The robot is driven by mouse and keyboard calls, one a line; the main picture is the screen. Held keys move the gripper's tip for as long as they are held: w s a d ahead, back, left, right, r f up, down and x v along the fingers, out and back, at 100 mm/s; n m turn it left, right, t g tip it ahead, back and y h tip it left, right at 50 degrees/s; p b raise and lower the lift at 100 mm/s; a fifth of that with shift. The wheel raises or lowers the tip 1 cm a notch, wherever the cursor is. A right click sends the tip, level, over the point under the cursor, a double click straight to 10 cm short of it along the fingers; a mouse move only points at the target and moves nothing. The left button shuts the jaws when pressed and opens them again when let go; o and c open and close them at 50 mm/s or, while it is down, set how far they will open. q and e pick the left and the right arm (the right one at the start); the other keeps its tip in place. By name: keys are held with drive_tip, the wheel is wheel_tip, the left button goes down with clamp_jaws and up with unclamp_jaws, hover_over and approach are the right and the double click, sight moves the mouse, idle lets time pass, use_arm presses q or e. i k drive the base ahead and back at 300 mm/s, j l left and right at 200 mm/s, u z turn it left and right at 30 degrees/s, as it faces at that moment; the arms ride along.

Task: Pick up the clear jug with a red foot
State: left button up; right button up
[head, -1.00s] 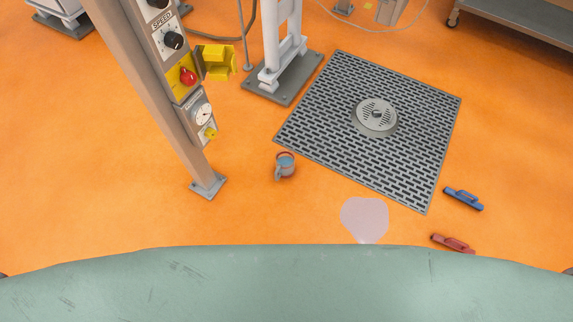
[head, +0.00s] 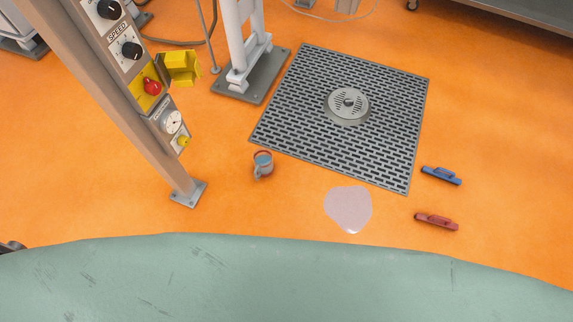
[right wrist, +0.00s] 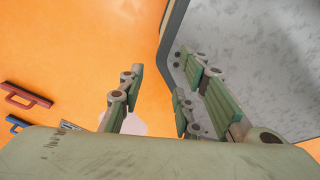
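A small jug (head: 264,162) stands on the orange floor in the head view, left of the grated mat's near corner. It looks grey-blue and see-through, with a reddish band at its upper edge and a handle toward the lower left. At this size I cannot make out its foot clearly. My right gripper (right wrist: 155,88) shows in the right wrist view with its green fingers apart and nothing between them. The jug is not in that view. My left gripper is not in view; only a dark part shows at the head view's left edge.
A control post (head: 165,130) stands left of the jug. A grated mat (head: 290,100) with a round drain (head: 347,103) lies behind it to the right. A pale puddle (head: 349,208), a blue-handled tool (head: 441,175) and a red-handled tool (head: 436,221) lie on the floor to the right.

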sight(263, 156)
drive_tip(key=j+z, duration=0.85)
drive_tip(key=z, duration=0.15)
drive_tip(key=j+z, duration=0.5)
drive_tip(key=l, duration=0.1)
